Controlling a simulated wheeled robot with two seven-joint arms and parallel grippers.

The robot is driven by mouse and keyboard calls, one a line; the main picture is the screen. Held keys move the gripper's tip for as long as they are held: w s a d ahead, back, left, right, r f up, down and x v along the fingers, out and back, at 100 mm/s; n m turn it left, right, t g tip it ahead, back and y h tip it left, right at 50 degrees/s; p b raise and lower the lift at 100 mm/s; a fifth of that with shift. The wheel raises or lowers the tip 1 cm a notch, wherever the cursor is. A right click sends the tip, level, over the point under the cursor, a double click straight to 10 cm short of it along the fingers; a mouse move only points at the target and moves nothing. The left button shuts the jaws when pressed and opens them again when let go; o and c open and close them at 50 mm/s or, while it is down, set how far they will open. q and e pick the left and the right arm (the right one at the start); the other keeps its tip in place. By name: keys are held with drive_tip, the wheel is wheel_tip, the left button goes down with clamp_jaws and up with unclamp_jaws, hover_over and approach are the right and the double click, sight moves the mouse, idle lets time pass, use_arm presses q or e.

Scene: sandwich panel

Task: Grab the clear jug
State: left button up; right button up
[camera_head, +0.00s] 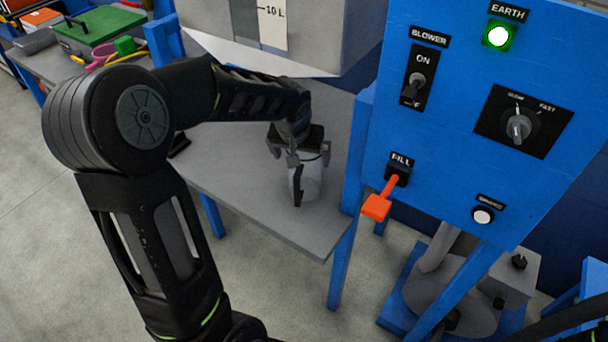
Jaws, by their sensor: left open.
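The clear jug (311,188) stands upright on the grey table, near its right end, below the large grey hopper. It looks pale and see-through, and my gripper covers its upper part. My left gripper (299,180) reaches in from the left and points down at the jug, with its dark fingers around or just in front of it. The jaws are open. I cannot tell whether a finger touches the jug. My right gripper is not in view.
The grey table (240,205) is mostly bare left of the jug. A grey hopper (270,35) hangs low above it. A blue control panel (455,120) stands close on the right, with an orange fill lever (377,206) sticking out. A cluttered bench (60,62) is at upper left.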

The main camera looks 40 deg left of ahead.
sight(303, 176)
use_arm(q)
drive_tip(key=x, duration=0.4)
drive_tip(key=shift+w+f+p, duration=0.2)
drive_tip(key=shift+f+p, duration=0.1)
drive_tip(key=shift+f, duration=0.05)
drive_tip(key=shift+c, duration=0.3)
drive_tip(key=c, duration=1.2)
